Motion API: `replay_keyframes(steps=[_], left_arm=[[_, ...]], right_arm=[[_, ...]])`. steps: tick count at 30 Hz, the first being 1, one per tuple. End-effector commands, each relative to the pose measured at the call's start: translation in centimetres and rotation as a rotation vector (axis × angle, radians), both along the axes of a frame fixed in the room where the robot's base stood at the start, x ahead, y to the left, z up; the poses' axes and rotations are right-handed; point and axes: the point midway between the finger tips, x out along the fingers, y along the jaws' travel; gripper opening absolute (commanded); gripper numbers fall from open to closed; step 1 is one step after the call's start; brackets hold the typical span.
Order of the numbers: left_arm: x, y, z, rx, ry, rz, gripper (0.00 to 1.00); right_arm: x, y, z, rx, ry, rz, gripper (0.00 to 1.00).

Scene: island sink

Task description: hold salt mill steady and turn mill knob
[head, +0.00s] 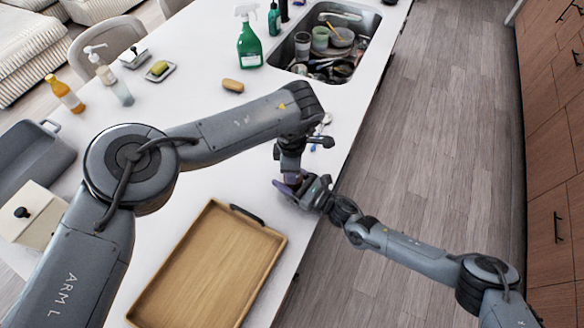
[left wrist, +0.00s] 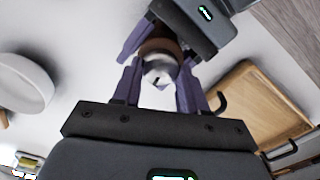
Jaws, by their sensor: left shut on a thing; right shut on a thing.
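The salt mill shows in the left wrist view as a brown body (left wrist: 160,45) with a shiny silver knob (left wrist: 158,70) on top. My left gripper (left wrist: 157,80) points down from above, its purple fingers shut on either side of the knob. My right gripper (head: 290,188) comes in from the right, low over the counter's edge, and is shut on the mill's body. In the head view, the left gripper (head: 290,175) is right above the right one. The two grippers hide nearly all of the mill there.
A wooden tray (head: 215,265) with dark handles lies just in front of the grippers. A sink (head: 335,50) full of dishes is behind. The white counter (head: 205,105) between is mostly clear.

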Motion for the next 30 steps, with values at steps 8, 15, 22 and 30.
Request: replay_keyframes(steps=[8, 15, 22, 30], left_arm=[[0.0, 0.1, 0.0, 0.002, 0.000, 0.003, 0.50], [0.0, 0.1, 0.0, 0.001, 0.000, 0.002, 0.69], [0.0, 0.0, 0.2, 0.001, -0.001, 0.002, 0.69], [0.1, 0.0, 3.3, 0.000, -0.003, 0.001, 0.69]], right_arm=[[0.1, -0.2, -0.1, -0.003, 0.001, -0.003, 0.28], [0.0, -0.1, -0.1, -0.003, 0.001, -0.002, 0.28], [0.0, -0.1, -0.1, -0.002, 0.000, -0.001, 0.28], [0.0, -0.1, -0.1, -0.002, 0.001, -0.001, 0.28]])
